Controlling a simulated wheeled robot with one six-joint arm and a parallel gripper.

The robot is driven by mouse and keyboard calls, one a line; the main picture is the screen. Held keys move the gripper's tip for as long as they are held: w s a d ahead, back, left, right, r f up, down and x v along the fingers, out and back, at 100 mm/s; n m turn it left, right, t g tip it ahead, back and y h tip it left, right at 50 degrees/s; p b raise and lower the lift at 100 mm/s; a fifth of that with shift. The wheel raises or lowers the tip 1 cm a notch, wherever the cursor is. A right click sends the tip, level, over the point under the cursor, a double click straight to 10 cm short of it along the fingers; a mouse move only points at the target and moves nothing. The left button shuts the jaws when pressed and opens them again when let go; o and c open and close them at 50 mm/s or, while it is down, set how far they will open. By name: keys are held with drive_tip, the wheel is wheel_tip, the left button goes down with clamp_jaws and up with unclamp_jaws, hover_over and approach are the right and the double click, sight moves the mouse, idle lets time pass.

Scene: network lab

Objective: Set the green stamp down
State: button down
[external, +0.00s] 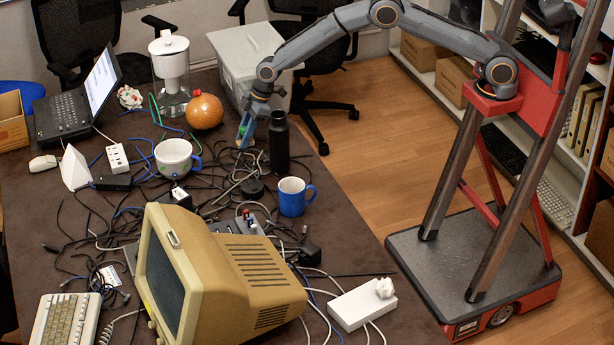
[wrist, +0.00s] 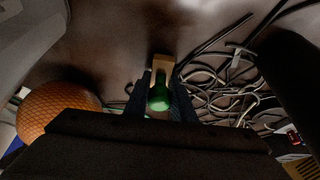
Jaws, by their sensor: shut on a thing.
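My gripper (external: 246,138) points down over the table's right side, just left of a black bottle. In the wrist view my gripper (wrist: 163,88) is shut on the green stamp (wrist: 160,98), whose rounded green end faces the camera. A tan block-like part shows beyond the green part, between the fingertips. In the external view the stamp is mostly hidden by the fingers. I cannot tell whether its lower end touches the table (wrist: 115,50).
The black bottle (external: 279,140) stands close right of my gripper. An orange round object (external: 204,111) stands behind left. Tangled cables (external: 228,185) lie in front, with a blue mug (external: 293,197) and a white bowl-like cup (external: 175,158). A beige monitor (external: 230,270) stands nearer.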

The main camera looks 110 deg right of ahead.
drive_tip(key=shift+f, duration=0.15)
drive_tip(key=c, duration=1.5)
unclamp_jaws()
drive_tip(key=shift+r, duration=0.3)
drive_tip(key=b+v, duration=0.1)
drive_tip(key=v, duration=1)
drive_tip(key=shift+s+r+b, duration=0.25)
drive_tip(key=shift+r+b, duration=0.05)
drive_tip(key=shift+b, duration=0.05)
